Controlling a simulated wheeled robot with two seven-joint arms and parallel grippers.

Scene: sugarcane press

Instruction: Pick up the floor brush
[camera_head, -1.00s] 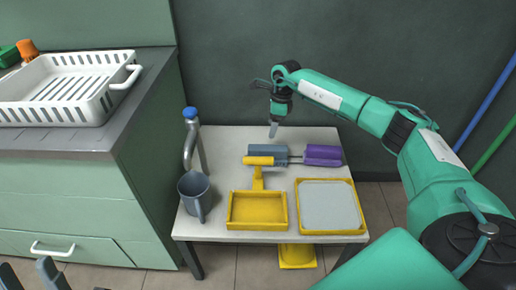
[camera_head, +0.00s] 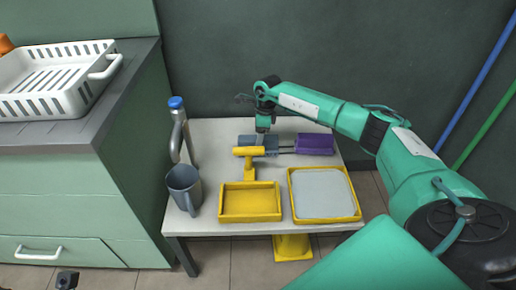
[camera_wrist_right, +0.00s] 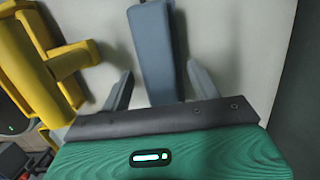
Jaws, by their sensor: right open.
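The floor brush lies across the back of the small white table, with a purple head (camera_head: 315,144) on the right and a blue-grey handle (camera_head: 271,144) on the left, joined by thin metal rods. My right gripper (camera_head: 262,131) points down at the handle. In the right wrist view the handle (camera_wrist_right: 152,50) extends between the two open, spread fingers (camera_wrist_right: 160,88), with gaps showing on both sides. The purple head is outside that view. Of my left gripper only a small dark tip (camera_head: 67,280) shows at the bottom left.
A yellow dustpan (camera_head: 250,217) lies in front of the brush, its handle (camera_head: 249,151) close to the brush handle. A yellow-rimmed grey tray (camera_head: 322,194) is to its right. A grey mug (camera_head: 185,187) and a blue-capped bottle (camera_head: 177,130) stand left. A white basket (camera_head: 60,82) sits on the counter.

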